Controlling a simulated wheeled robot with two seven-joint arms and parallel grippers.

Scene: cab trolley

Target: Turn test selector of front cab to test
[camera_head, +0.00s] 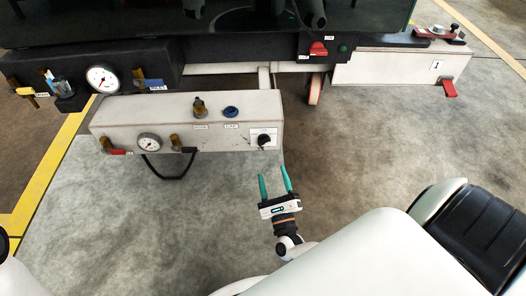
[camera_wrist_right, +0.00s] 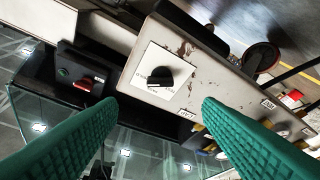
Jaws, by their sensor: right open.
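A black rotary selector knob (camera_head: 264,141) sits on a small white plate at the right end of the white box's front face. I take it for the test selector; its lettering is too small to read. In the right wrist view the knob (camera_wrist_right: 160,77) shows on its white plate (camera_wrist_right: 150,90), between and beyond the fingers. My right gripper (camera_head: 274,172) is open and empty, its green fingers pointing at the box. It is just below the knob in the head view and apart from it. My left gripper is out of view.
The white box (camera_head: 200,105) carries a gauge (camera_head: 148,142), brass valves and a blue button (camera_head: 231,112). Behind it, a dark panel holds a red switch (camera_head: 318,48) and green button (camera_head: 343,48). A red lever (camera_head: 449,88) is at right. The floor before the box is clear.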

